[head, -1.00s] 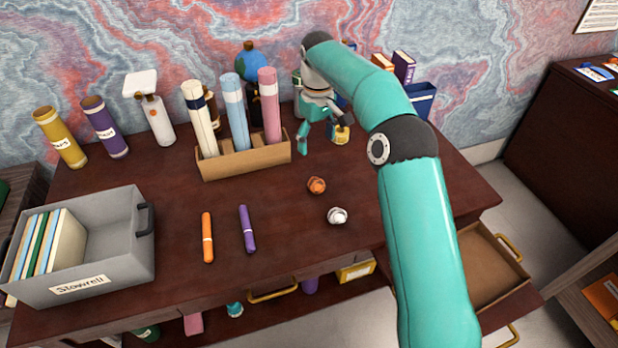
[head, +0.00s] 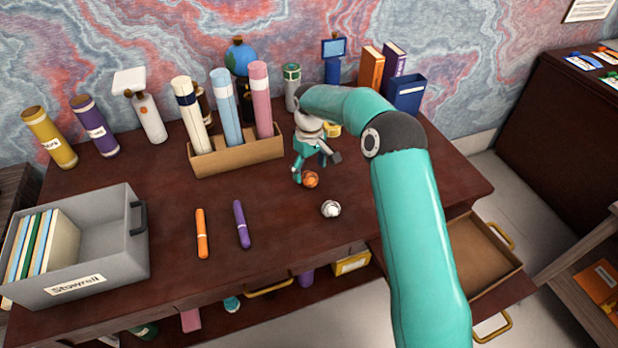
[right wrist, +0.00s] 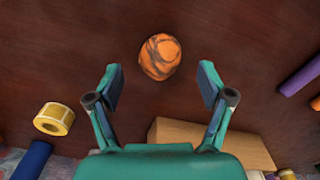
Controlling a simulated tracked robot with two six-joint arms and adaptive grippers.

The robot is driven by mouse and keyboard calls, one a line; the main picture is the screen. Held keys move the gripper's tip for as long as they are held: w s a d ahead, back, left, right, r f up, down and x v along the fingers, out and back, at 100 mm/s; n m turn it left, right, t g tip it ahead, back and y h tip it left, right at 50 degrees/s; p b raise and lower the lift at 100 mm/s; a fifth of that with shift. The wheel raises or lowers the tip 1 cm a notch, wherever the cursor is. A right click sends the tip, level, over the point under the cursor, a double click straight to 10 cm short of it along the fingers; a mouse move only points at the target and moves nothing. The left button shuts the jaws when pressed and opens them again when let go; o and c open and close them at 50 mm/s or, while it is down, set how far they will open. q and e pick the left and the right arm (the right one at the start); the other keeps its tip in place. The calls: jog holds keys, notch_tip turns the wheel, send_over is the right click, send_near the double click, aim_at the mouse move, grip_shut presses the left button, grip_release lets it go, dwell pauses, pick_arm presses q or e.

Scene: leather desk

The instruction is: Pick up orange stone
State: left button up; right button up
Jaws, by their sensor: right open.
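The orange stone (head: 311,180) lies on the dark wooden desk, and has dark veins in the right wrist view (right wrist: 160,56). My right gripper (head: 316,170) is low over the desk at the stone, open and empty. In the right wrist view the right gripper (right wrist: 160,84) has its two fingers spread wide. The stone shows just beyond the fingertips, about midway between them, not gripped. My left gripper is not in view.
A white stone (head: 330,208) lies close by, nearer the front. A wooden holder (head: 240,158) with tall tubes stands behind left. An orange marker (head: 202,233) and a purple marker (head: 241,224) lie left. A grey bin (head: 120,265) stands far left. A yellow tape roll (right wrist: 54,118) is near the gripper.

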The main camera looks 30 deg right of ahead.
aim_at(310, 173)
notch_tip(310, 173, down, 3)
jog(key=shift+f, duration=0.15)
jog(key=shift+c, duration=0.2)
jog(key=c, duration=1.3)
